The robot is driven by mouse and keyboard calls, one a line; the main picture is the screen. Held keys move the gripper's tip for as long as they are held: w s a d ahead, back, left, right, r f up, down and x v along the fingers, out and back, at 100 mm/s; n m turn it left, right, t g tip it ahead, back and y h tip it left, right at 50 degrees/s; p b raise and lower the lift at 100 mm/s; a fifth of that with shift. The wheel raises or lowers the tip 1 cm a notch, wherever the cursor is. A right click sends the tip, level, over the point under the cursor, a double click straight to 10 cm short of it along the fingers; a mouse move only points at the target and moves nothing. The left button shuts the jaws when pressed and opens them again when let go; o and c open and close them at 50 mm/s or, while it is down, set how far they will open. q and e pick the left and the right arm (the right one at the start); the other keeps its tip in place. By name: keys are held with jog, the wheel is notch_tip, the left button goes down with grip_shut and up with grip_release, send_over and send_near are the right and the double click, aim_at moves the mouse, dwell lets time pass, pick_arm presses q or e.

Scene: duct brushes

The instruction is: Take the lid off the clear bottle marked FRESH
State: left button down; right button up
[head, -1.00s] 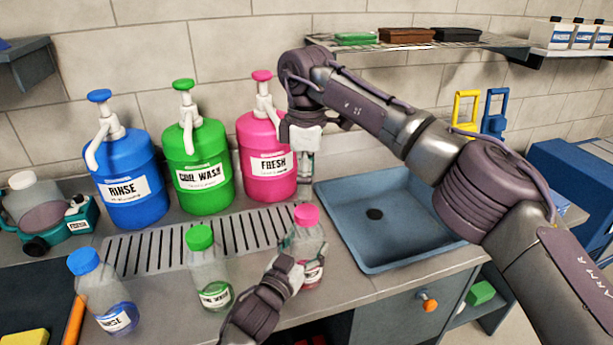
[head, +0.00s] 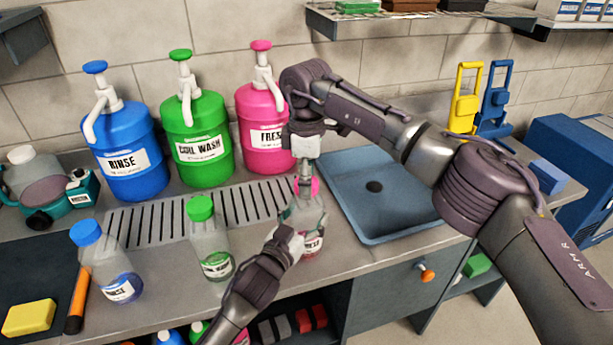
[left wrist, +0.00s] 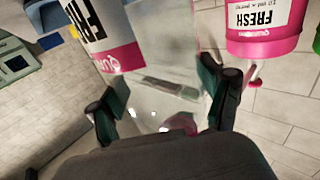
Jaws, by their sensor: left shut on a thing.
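The clear bottle marked FRESH (head: 312,222) stands upright on the counter, left of the sink, with its pink lid (head: 314,187) on. My left gripper (head: 293,240) is shut on the bottle's body from the front. In the left wrist view the clear body and its upside-down label (left wrist: 103,35) show between and beyond the fingers (left wrist: 163,100). My right gripper (head: 306,180) points down from above, with its fingers at the pink lid and partly covering it. Whether those fingers are open or shut on the lid is too small to tell.
Clear bottles with a green lid (head: 201,208) and a blue lid (head: 85,232) stand to the left. Blue, green and pink pump drums (head: 262,135) stand behind, beyond a slotted drain (head: 150,228). The sink (head: 345,215) lies just right. A yellow sponge (head: 28,318) lies front left.

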jog(key=c, duration=0.8)
jog(key=n, duration=1.9)
jog(key=shift+n, duration=0.4)
jog(key=n, duration=0.9)
jog(key=shift+a, duration=0.1)
jog(key=n, duration=0.6)
jog(key=shift+s+r+n, duration=0.1)
jog(key=shift+n, duration=0.3)
jog(key=n, duration=0.6)
jog(key=shift+n, duration=0.3)
jog(key=n, duration=0.6)
jog(key=shift+n, duration=0.4)
jog(key=n, duration=0.4)
jog(key=shift+n, duration=0.4)
jog(key=shift+r, duration=0.25)
